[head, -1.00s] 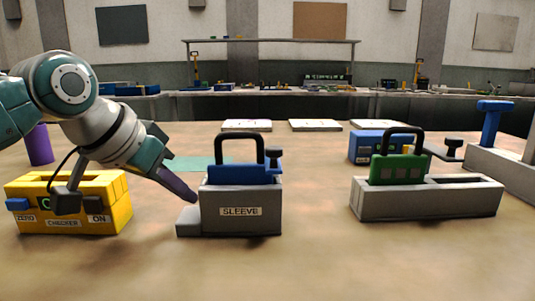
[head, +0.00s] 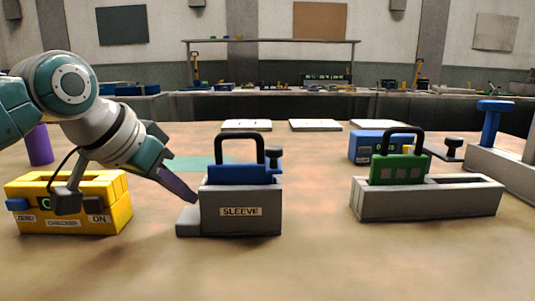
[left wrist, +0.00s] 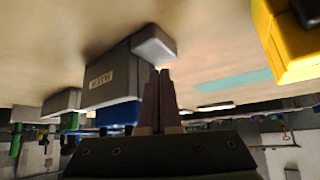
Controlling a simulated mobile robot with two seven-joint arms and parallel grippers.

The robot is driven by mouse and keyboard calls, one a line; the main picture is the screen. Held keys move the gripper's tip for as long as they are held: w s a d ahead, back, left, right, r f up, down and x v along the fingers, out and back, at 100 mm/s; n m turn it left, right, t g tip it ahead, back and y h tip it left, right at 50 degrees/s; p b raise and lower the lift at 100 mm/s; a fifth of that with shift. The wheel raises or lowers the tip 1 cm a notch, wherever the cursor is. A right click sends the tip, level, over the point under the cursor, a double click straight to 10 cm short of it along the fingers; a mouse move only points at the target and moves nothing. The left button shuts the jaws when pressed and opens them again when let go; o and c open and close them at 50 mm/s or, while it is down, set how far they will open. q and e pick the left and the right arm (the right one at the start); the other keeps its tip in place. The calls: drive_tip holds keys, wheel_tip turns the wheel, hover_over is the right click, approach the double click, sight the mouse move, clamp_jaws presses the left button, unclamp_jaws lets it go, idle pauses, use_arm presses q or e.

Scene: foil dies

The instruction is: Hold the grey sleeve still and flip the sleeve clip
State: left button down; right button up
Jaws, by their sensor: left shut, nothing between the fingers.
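The grey sleeve (head: 240,225) stands upright on the table, labelled SLEEVE, with a low grey step (head: 188,228) on its left. A blue block (head: 232,174) with a black loop handle sits in its top. A small dark knob (head: 274,152) stands at its right end; I cannot tell if this is the clip. My left gripper (head: 193,199) is shut and empty, its purple fingers pointing down at the sleeve's left side, above the step. In the left wrist view the fingertips (left wrist: 162,72) are close to the step (left wrist: 154,46); contact is unclear. My right gripper is out of view.
A yellow checker box (head: 110,222) stands left, under my left arm. A grey holder (head: 430,204) with a green handled block (head: 400,170) is to the right, a blue device (head: 366,146) behind it. The table front is clear.

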sight(281, 149)
use_arm(q)
drive_tip(key=shift+f+b, duration=0.35)
drive_tip(key=shift+f, duration=0.5)
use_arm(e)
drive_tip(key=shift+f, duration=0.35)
use_arm(q)
drive_tip(key=shift+a+f, duration=0.1)
drive_tip(key=shift+f, duration=0.1)
idle(1.3)
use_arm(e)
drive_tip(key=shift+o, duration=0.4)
